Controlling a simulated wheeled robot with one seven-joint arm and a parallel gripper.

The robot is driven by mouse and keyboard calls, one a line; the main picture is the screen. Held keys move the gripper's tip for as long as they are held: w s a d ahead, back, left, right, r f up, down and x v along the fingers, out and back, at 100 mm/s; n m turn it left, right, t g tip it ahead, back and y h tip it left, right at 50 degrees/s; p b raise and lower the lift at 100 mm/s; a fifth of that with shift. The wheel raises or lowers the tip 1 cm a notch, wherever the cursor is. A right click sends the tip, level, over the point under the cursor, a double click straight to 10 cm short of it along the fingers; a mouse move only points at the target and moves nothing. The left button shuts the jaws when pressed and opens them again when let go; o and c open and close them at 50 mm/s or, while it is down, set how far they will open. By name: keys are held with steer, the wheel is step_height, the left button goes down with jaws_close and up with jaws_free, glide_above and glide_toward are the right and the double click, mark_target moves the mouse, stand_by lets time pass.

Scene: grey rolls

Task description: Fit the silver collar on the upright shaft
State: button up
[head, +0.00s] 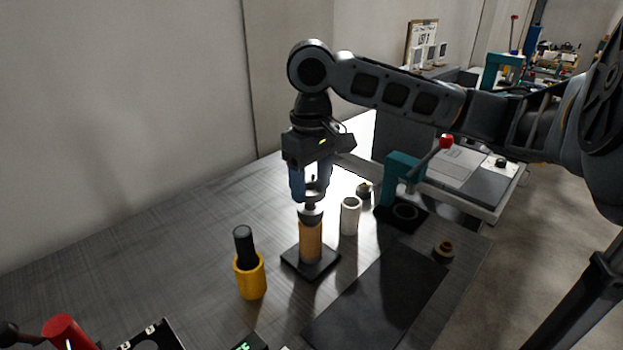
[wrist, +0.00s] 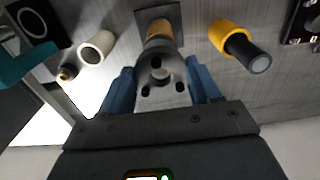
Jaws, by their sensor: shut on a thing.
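The upright shaft (head: 311,242) stands on a square black base, with a brown lower body, a silver-grey band above it and a narrower dark top. My gripper (head: 312,193) points straight down over it, its blue fingers either side of a grey piece. In the wrist view the silver collar (wrist: 161,93) is a round grey piece with several dark holes, held between the fingers. The shaft's brown body (wrist: 159,30) shows beyond it, roughly in line. The fingers and collar hide the shaft's tip, so I cannot tell whether the collar is around it or just above.
A yellow cup with a black cylinder (head: 251,275) stands left of the shaft. A white cylinder (head: 349,217) stands close on the right. A teal press with a red-knobbed lever (head: 404,168) is behind right. A dark mat (head: 375,300) lies at front right.

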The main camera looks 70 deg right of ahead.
mark_target(312, 195)
steer(key=shift+f+b, duration=0.95)
steer(key=shift+f, duration=0.65)
steer(key=o, duration=1.4)
steer(key=shift+r, duration=0.15)
step_height(312, 195, up, 8)
steer(key=shift+f, duration=0.15)
